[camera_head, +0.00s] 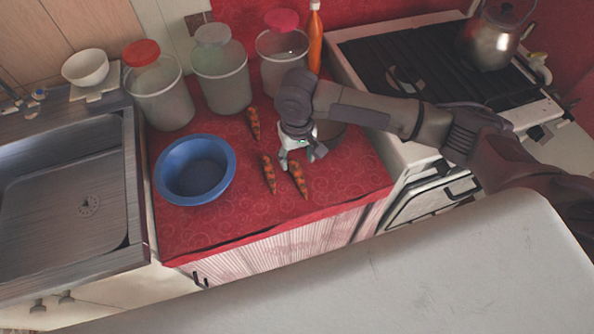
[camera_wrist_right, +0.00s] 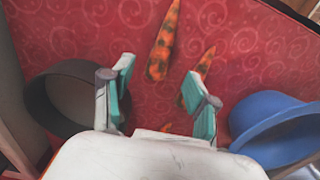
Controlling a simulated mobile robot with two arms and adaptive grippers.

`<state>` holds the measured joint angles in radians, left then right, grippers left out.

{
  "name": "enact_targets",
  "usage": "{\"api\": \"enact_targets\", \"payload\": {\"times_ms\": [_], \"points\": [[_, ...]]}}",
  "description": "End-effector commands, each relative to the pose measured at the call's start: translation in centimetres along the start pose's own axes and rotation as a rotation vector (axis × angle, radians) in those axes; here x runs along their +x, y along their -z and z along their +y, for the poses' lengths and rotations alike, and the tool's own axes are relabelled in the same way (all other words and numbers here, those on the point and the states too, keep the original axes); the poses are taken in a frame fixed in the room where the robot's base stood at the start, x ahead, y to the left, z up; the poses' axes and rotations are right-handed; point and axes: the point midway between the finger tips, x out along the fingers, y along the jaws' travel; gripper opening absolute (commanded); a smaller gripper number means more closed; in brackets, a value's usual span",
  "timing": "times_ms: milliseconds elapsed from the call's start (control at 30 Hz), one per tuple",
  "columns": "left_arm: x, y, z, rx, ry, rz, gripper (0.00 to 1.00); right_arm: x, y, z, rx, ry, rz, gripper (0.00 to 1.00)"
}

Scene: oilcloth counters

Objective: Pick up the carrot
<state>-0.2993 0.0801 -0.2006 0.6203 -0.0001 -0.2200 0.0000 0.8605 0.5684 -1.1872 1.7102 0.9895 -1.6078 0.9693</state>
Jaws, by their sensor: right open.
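Three orange, dark-mottled carrots lie on the red counter. One carrot (camera_head: 298,180) is at the front right, another carrot (camera_head: 268,173) is just left of it, and a third carrot (camera_head: 253,123) lies farther back. My right gripper (camera_head: 298,162) is open and empty, pointing down above the counter by the front two carrots. In the right wrist view, a carrot (camera_wrist_right: 164,40) lies beyond the open fingers (camera_wrist_right: 158,85), apart from them. Another carrot (camera_wrist_right: 206,62) is partly hidden by one finger. My left gripper is not in view.
A blue bowl (camera_head: 195,170) stands left of the carrots. A dark round bowl (camera_wrist_right: 85,98) is partly hidden behind my right gripper in the head view. Several lidded jars and an orange bottle (camera_head: 314,40) line the back. A sink (camera_head: 65,190) is left, a stove (camera_head: 410,65) right.

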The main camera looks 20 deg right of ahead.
Motion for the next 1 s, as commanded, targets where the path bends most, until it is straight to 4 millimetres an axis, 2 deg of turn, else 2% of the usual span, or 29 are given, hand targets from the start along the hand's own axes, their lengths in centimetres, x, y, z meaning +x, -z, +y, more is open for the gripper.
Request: {"api": "enact_targets", "payload": {"times_ms": [167,400,500,767,1000], "points": [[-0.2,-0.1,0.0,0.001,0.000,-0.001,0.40,1.1,0.0,0.0,0.000,-0.001,0.001,0.59],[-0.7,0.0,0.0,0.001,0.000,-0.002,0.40,4.7,0.1,0.0,0.000,0.000,-0.001,0.59],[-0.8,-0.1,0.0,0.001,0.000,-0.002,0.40,5.6,0.1,0.0,0.000,0.000,0.001,0.59],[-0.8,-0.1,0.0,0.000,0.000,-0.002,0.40,5.9,0.1,0.0,-0.002,0.001,0.003,0.59],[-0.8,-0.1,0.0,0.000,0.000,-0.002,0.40,5.9,0.1,0.0,-0.001,0.001,0.002,0.20]]}}
